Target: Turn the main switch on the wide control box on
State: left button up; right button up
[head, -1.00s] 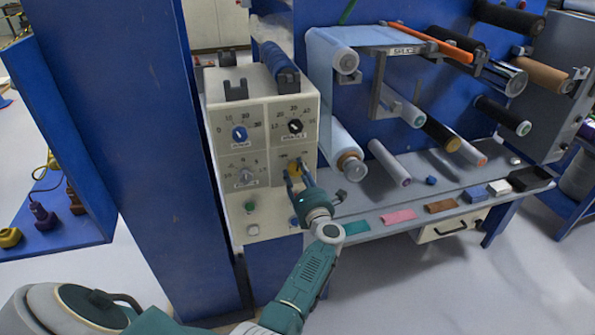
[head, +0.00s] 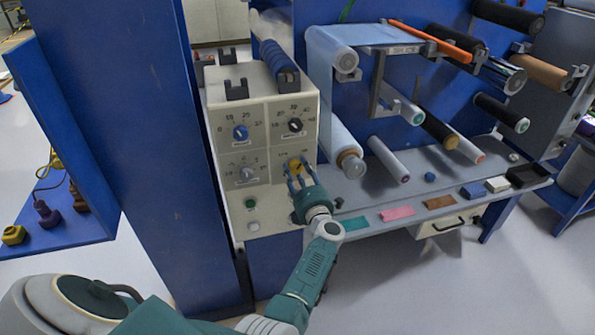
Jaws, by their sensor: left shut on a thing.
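The wide control box (head: 262,205) is a cream panel standing at the centre left of the head view. It carries a blue knob (head: 240,132), a black knob (head: 295,125), a grey knob (head: 247,173) and a yellow switch (head: 295,165). A green button (head: 251,202) and a pale button sit low on its left side. My left gripper (head: 299,178) is at the lower right of the panel, its fingers shut on the yellow switch. The fingers and wrist hide the panel below the switch. My right gripper is not in view.
A blue post (head: 165,150) stands close left of the box. Right of it is a blue frame with several film rollers and a grey shelf (head: 360,215) holding coloured samples. A blue roller (head: 279,62) lies on top of the box. Grey floor is clear at lower right.

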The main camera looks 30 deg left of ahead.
pick_arm(q)
jog(key=shift+f, duration=0.1)
jog(key=o, duration=1.1)
jog(key=shift+o, duration=0.2)
